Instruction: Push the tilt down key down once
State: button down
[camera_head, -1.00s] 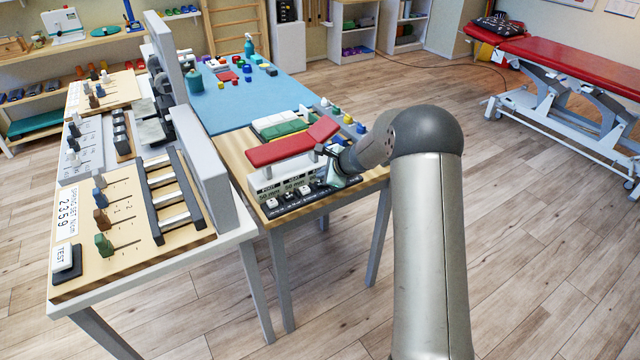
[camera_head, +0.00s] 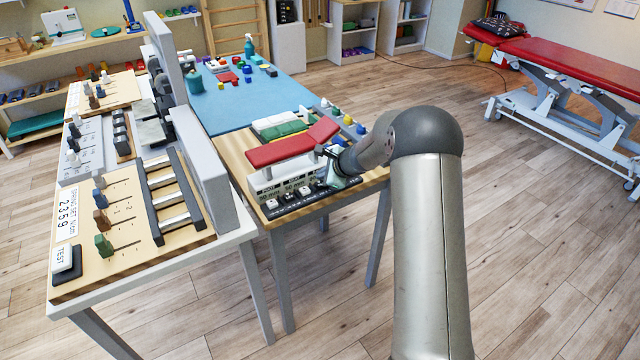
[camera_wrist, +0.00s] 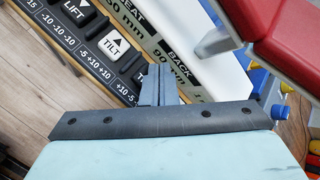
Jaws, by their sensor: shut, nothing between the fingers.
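A row of black-and-white keys lies on the control panel of the small red-topped couch model. In the wrist view, a key marked LIFT (camera_wrist: 78,11) has a downward triangle, and the key marked TILT (camera_wrist: 113,44) beside it has an upward triangle. The following key (camera_wrist: 138,74) is mostly hidden behind my fingers, so I cannot read its full marking. My gripper (camera_wrist: 158,72) is shut and empty, its fingertips over or beside this key. I cannot tell whether they touch it. In the head view my gripper (camera_head: 333,177) is at the right part of the key row (camera_head: 288,197).
Two readouts, SEAT (camera_wrist: 128,20) and BACK (camera_wrist: 178,60), lie beside the keys. The red padded top (camera_head: 292,143) stands close above the panel. Coloured knobs (camera_head: 348,121) stand behind my wrist. A left table (camera_head: 150,270) holds slider boards. Floor lies open right of my arm.

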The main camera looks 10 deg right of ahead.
jog(key=shift+f, duration=0.15)
dwell(0.5)
jog(key=shift+f+b, duration=0.3)
jog(key=shift+b, duration=0.3)
jog(key=shift+f+b, duration=0.5)
dwell(0.5)
jog(key=shift+r, duration=0.1)
jog(key=shift+r+p, duration=0.65)
jog(key=shift+r, duration=0.15)
jog(key=shift+r+p, duration=1.85)
jog(key=shift+r, duration=0.7)
